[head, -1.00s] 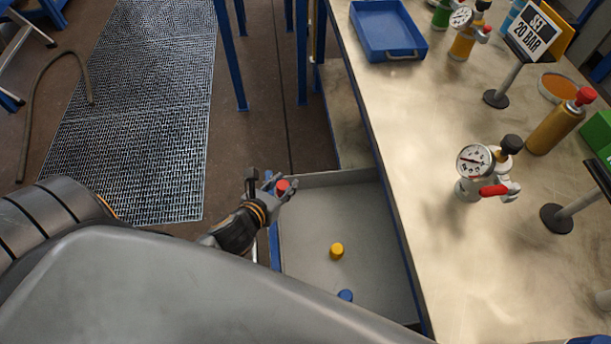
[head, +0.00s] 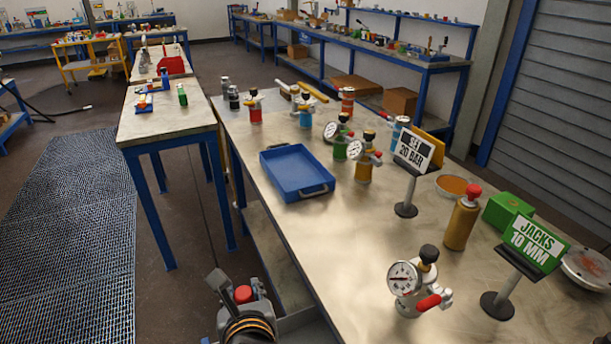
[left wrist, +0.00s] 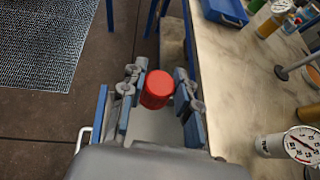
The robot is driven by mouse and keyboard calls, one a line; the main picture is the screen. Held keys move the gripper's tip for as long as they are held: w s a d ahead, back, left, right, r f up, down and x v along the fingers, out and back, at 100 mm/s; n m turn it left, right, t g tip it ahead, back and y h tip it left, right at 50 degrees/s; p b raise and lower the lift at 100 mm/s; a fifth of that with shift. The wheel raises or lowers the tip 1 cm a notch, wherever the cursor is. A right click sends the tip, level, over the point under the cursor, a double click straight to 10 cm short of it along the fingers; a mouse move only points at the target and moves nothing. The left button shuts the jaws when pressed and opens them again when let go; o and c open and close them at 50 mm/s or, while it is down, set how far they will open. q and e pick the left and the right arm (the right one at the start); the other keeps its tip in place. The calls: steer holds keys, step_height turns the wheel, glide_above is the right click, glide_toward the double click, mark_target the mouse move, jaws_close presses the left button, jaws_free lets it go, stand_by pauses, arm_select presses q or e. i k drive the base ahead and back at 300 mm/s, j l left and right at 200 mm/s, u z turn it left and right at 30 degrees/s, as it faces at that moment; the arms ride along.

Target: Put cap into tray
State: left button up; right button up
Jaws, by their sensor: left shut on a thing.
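My left gripper (head: 241,288) is shut on a red cap (head: 243,295), held beside the bench and below its top. In the left wrist view the red cap (left wrist: 157,88) sits between the two fingers of the left gripper (left wrist: 157,84). The blue tray (head: 296,170) lies on the bench, farther off than the gripper, and looks empty. Part of the tray (left wrist: 226,10) shows at the top of the left wrist view. My right gripper is not in view.
A grey drawer (head: 301,321) stands open below the bench edge. A gauge vessel (head: 408,282) stands near the bench's front, with more vessels behind the tray. Sign stands (head: 406,209) are to the right. The bench top (head: 270,225) just before the tray is clear.

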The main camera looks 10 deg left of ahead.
mark_target(297, 177)
steer(key=j+z, duration=0.3)
steer(key=z, duration=0.15)
steer(key=j+z, duration=0.3)
steer(key=z, duration=0.15)
steer(key=k+j+z, duration=0.15)
steer(key=j+z, duration=0.15)
steer(key=z, duration=0.15)
steer(key=k+j+z, duration=0.1)
steer(key=k+j, duration=0.15)
steer(key=j, duration=0.2)
steer(key=k+j+z, duration=0.1)
steer(key=k+j, duration=0.15)
steer(key=j, duration=0.15)
steer(key=k+j+z, duration=0.1)
steer(key=k+j, duration=0.15)
steer(key=j, duration=0.15)
